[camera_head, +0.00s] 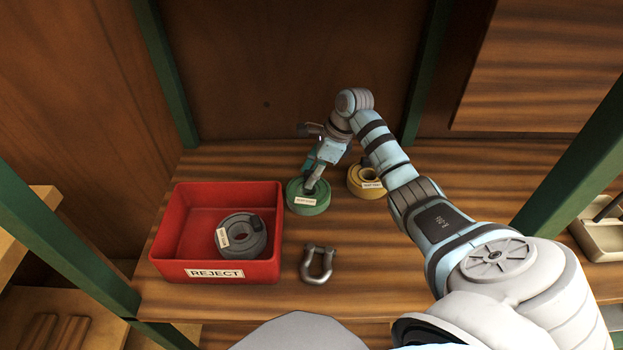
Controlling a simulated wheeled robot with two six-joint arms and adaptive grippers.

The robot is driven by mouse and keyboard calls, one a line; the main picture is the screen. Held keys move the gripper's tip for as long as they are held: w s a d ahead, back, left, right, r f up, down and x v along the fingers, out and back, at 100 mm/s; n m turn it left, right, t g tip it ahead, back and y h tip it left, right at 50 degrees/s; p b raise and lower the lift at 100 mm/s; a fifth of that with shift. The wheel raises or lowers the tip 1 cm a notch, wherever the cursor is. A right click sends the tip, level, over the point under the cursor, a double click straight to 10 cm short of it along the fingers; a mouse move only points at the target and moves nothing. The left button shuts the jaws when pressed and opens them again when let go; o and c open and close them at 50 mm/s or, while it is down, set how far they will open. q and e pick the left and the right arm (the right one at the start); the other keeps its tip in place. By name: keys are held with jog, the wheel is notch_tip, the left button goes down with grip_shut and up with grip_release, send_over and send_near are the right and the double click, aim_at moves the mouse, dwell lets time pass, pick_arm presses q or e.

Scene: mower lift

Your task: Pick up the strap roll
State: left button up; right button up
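Several labelled rolls are in view, their small labels not readable. A green strap roll (308,199) lies flat on the wooden shelf, just right of the red bin. A yellow roll (367,181) lies to its right, partly behind my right arm. A grey roll (241,235) lies inside the red bin. My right gripper (313,185) points down over the green roll, with a fingertip at its centre hole. The wrist and finger overlap hide whether it grips the roll's wall. My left gripper is not in view.
The red bin (176,225), marked REJECT, stands at the shelf's left. A metal shackle (318,264) lies in front of the green roll. Green posts (577,160) frame the shelf at both sides. A pale tray (600,237) sits at far right.

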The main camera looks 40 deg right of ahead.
grip_shut()
jog(key=shift+w+r, duration=0.1)
jog(key=shift+r, duration=0.25)
notch_tip(320, 180, up, 19)
jog(key=p, duration=0.9)
jog(key=shift+r, duration=0.2)
jog(key=shift+f, duration=0.1)
